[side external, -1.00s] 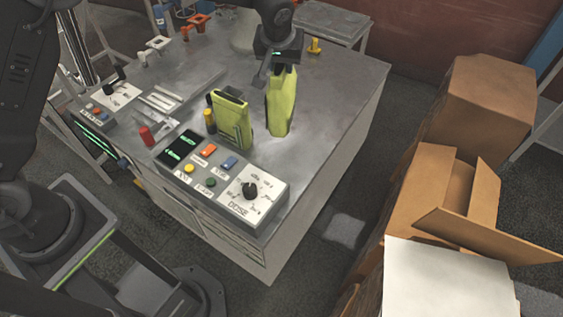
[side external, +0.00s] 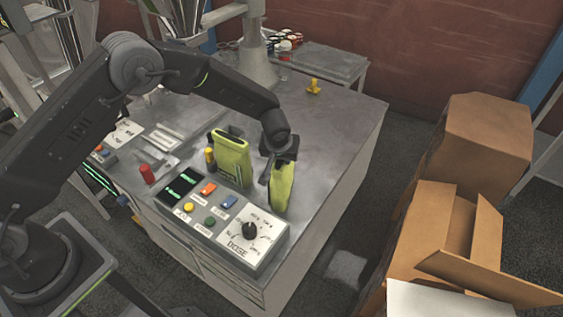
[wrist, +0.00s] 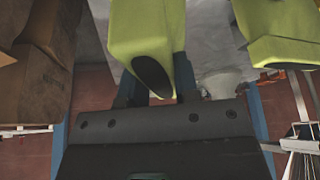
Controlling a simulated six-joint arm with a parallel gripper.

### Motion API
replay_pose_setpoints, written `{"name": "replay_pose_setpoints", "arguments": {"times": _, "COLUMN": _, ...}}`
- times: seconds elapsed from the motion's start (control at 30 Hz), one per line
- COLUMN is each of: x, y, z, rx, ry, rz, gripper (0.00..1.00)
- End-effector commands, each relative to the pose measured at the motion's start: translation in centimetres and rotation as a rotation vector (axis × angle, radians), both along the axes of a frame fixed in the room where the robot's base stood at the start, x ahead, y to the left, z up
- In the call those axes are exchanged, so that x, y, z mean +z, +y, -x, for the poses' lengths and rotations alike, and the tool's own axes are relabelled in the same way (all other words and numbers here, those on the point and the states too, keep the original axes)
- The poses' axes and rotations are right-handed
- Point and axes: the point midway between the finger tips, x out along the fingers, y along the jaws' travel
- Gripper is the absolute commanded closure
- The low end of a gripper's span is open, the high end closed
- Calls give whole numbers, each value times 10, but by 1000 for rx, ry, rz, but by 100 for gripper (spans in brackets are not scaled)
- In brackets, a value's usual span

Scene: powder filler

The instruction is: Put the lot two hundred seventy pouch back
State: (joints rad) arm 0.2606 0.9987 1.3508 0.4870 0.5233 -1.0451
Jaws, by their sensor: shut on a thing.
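Two yellow-green pouches are in the side view. My gripper (side external: 272,172) is shut on one pouch (side external: 283,188), which is upright at the right of the control panel, near the table's right edge. Whether its base touches the table cannot be told. The other pouch (side external: 232,160) stands on the table behind the panel, to the left of the held one. In the wrist view, the held pouch (wrist: 147,28) shows between the fingers, with a dark oval on its end. The other pouch (wrist: 275,28) is at the upper right. No lot number can be read.
The control panel (side external: 222,222) with buttons and a dose dial lies along the table's front. A yellow-capped dark bottle (side external: 210,158) and a red knob (side external: 146,173) are nearby. Cardboard boxes (side external: 482,140) stand right of the table.

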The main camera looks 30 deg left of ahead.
Motion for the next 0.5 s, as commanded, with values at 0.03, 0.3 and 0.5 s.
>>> {"name": "replay_pose_setpoints", "arguments": {"times": 0.03, "x": -9, "y": 0, "z": 0, "rx": 0, "ry": 3, "rz": -1, "gripper": 100}}
{"name": "replay_pose_setpoints", "arguments": {"times": 0.3, "x": -22, "y": 0, "z": -1, "rx": 1, "ry": -1, "rz": 1, "gripper": 100}}
{"name": "replay_pose_setpoints", "arguments": {"times": 0.5, "x": -25, "y": 0, "z": 0, "rx": 0, "ry": 0, "rz": 0, "gripper": 100}}
